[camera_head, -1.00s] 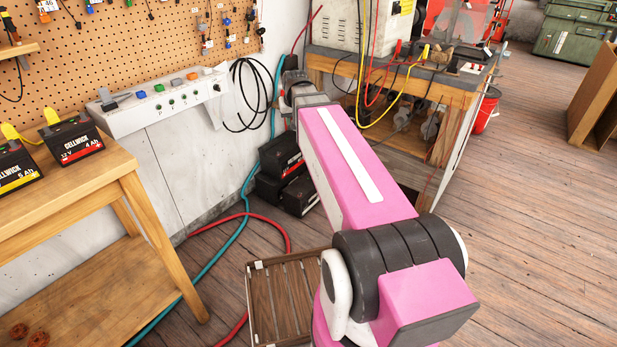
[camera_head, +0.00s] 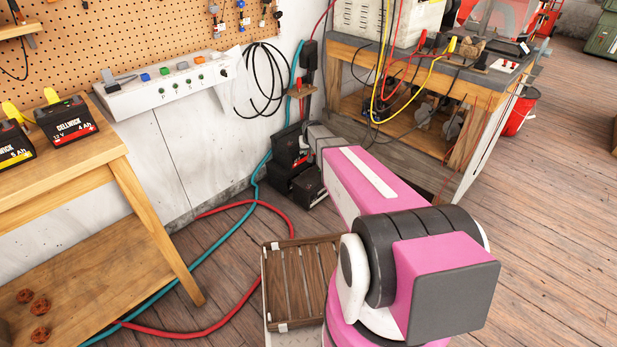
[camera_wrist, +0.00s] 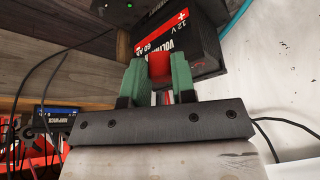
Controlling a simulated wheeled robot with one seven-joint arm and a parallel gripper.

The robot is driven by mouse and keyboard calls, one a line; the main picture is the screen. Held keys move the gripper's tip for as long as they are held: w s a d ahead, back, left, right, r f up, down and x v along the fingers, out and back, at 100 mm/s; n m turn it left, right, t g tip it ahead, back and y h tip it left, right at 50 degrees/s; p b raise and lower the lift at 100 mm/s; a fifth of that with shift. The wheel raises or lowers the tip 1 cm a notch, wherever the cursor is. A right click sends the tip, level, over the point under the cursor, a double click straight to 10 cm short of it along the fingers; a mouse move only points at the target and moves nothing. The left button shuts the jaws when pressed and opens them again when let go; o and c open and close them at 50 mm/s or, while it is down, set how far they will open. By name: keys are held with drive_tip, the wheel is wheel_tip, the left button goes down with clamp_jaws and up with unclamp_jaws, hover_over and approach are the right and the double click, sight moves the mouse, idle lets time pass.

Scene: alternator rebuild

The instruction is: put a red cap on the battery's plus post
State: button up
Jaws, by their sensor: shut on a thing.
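My gripper (camera_wrist: 158,78) has two green fingers and is shut on a small red cap (camera_wrist: 159,66), seen in the wrist view. Directly behind the cap is a black battery (camera_wrist: 205,50) with a red label reading 12 V and 60 Ah and a plus mark. The cap overlaps the label in the picture; I cannot tell whether it touches the battery. The plus post is not distinguishable. In the head view, black batteries (camera_head: 290,150) are stacked by the wall beyond my arm's end, which hides my gripper there.
A wooden table (camera_head: 75,175) at left bears two batteries with yellow caps, including a Cellwick (camera_head: 66,122). Red (camera_head: 285,216) and teal hoses cross the floor. A cluttered workbench (camera_head: 470,90) stands behind.

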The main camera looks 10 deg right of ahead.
hover_over(308, 186)
wheel_tip(308, 186, down, 18)
drive_tip(key=shift+s+d+f, duration=0.1)
drive_tip(key=shift+s+f, duration=0.05)
drive_tip(key=shift+f, duration=1.05)
drive_tip(key=shift+s+f, duration=0.15)
drive_tip(key=shift+f, duration=1.05)
drive_tip(key=shift+f, duration=1.05)
drive_tip(key=o, duration=0.8)
drive_tip(key=shift+r, duration=0.1)
drive_tip(key=v, duration=1)
drive_tip(key=shift+s+r, duration=0.15)
drive_tip(key=shift+r, duration=0.15)
